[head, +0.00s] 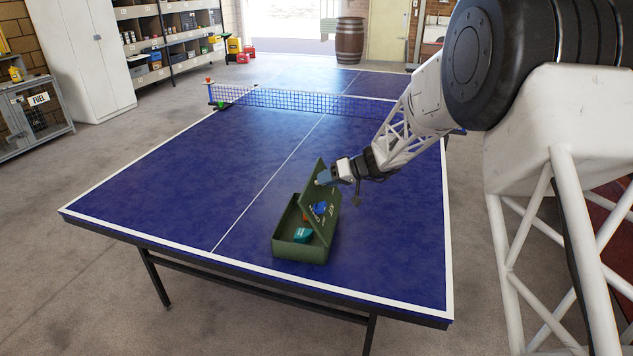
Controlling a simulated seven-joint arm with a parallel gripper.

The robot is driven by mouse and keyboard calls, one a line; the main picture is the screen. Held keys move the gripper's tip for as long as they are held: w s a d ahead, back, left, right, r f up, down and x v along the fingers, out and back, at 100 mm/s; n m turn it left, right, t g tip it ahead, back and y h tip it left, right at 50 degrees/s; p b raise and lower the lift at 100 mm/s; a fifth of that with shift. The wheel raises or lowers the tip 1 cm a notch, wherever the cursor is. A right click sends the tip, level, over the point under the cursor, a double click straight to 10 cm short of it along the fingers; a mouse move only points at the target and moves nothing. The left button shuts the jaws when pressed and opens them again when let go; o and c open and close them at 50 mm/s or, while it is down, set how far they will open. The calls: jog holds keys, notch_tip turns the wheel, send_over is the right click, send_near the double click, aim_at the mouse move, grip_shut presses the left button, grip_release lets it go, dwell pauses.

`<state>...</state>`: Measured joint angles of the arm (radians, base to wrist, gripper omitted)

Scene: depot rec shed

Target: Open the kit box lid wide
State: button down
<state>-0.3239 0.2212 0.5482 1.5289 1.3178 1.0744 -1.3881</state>
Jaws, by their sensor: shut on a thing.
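The green kit box (297,251) stands on the near part of the blue table tennis table. Its lid (326,189) is raised and tilted up steeply, hinged along the right side, so the inside shows. A teal item (302,235) and some blue and orange items (319,209) show inside the box. My gripper (324,179) is at the upper far end of the lid, coming from the right, and is shut on the lid there. The fingertips are small in this view, and the exact grip is hard to make out.
The table top (200,180) is clear to the left and right of the box. The net (310,100) crosses the table farther back, with small red and green items at its left end. Shelves (165,40), a white cabinet (80,60) and a barrel (349,40) stand beyond the table.

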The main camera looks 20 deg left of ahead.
jog(key=d+f+y, duration=0.2)
jog(key=d+y, duration=0.4)
jog(key=d, duration=0.4)
jog(key=shift+w+d+g, duration=0.3)
jog(key=shift+w, duration=0.1)
jog(key=shift+f, duration=0.2)
jog(key=c, duration=1.1)
grip_release()
jog(key=shift+o, duration=1.4)
jog(key=shift+r, duration=0.1)
jog(key=d, duration=0.7)
jog(key=shift+w+d+f, duration=0.2)
jog(key=shift+w+d, duration=0.15)
